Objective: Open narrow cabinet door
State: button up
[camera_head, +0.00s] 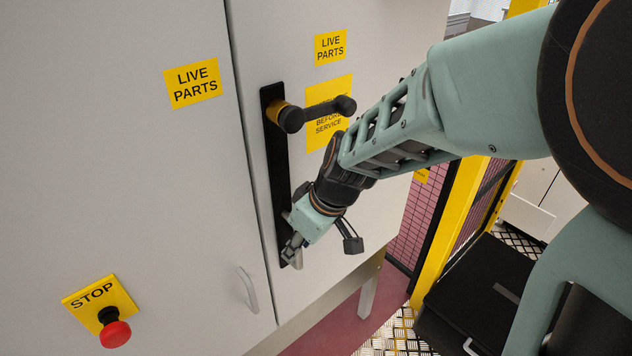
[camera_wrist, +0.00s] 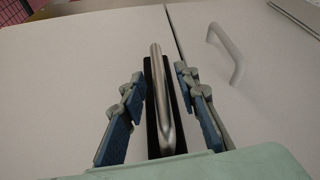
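The narrow cabinet door (camera_head: 350,190) is the right-hand grey door in the head view and stands closed. A tall black plate (camera_head: 276,160) is mounted along its left edge, with a black crank-like handle (camera_head: 320,111) near the top. At the plate's lower end my gripper (camera_head: 291,247) reaches down to the door. In the wrist view a silver metal handle (camera_wrist: 163,100) over the black plate lies between the two blue-padded fingers of my gripper (camera_wrist: 160,76). The fingers are open, with gaps showing on both sides of the handle. My gripper partly hides the handle in the head view.
The wide left door (camera_head: 130,180) is closed, with a small grey pull handle (camera_head: 247,289) near the seam and a red stop button (camera_head: 114,332). A yellow post (camera_head: 450,235) and a black box (camera_head: 485,290) stand right of the cabinet.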

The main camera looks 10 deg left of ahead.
jog(key=shift+a+f, duration=0.1)
jog(key=shift+f, duration=0.25)
grip_shut()
dwell(0.3)
